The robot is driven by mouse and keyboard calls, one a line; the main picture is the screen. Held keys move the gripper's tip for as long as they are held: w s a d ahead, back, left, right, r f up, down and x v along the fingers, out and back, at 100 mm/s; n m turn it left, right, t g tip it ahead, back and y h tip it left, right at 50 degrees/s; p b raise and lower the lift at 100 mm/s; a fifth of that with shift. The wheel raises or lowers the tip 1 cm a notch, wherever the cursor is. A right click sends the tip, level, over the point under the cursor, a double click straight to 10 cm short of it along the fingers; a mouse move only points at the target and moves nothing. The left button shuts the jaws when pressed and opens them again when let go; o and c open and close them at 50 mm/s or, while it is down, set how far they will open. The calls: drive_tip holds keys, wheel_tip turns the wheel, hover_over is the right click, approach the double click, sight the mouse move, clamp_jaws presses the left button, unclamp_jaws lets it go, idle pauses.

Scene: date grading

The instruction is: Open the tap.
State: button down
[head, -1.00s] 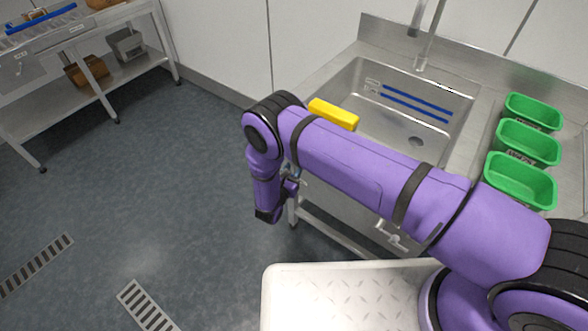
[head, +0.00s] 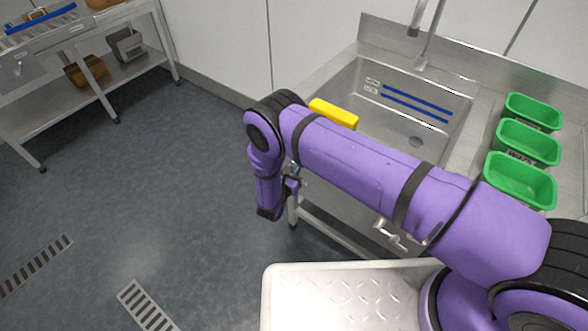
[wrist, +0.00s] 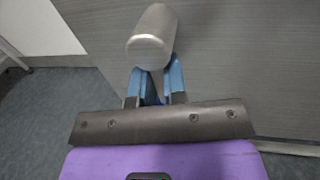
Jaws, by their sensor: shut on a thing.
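A rounded, grey metal handle (wrist: 150,40) stands between the blue fingers of my gripper (wrist: 156,78) in the wrist view. The fingers are shut on it, against a grey panel behind. In the head view my gripper's tips are mostly hidden by my purple arm, low at the sink's left front. The tap spout (head: 423,40) rises at the back of the steel sink (head: 350,80). I see no water clearly under it. A metal fitting with a small lever (head: 390,235) shows below my arm at the sink front; I cannot tell whether it belongs to the tap.
A yellow block (head: 333,114) lies on the sink's left rim. Blue strips (head: 415,103) lie in the basin. Green bins (head: 520,180) stand right of the sink. A steel table (head: 60,45) stands far left. The floor (head: 170,190) between is clear.

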drive_tip(key=n, duration=0.3)
drive_tip(key=s+d+n+g, duration=0.1)
drive_tip(key=shift+r+n, duration=0.25)
drive_tip(key=shift+n, duration=0.15)
drive_tip(key=shift+s+d+r+n+g+h, duration=0.2)
drive_tip(key=shift+r+n+g, duration=0.3)
drive_tip(key=shift+n, duration=1.25)
drive_tip(key=shift+s+d+r+n+g+h, duration=0.15)
drive_tip(key=shift+d+r+n+g+h, duration=0.3)
drive_tip(key=shift+n, duration=1.35)
drive_tip(key=shift+s+d+r+n+g+h, duration=0.15)
drive_tip(key=shift+r+n+g, duration=0.35)
drive_tip(key=shift+n, duration=1.25)
drive_tip(key=shift+r, duration=0.15)
drive_tip(key=c, duration=1.2)
unclamp_jaws()
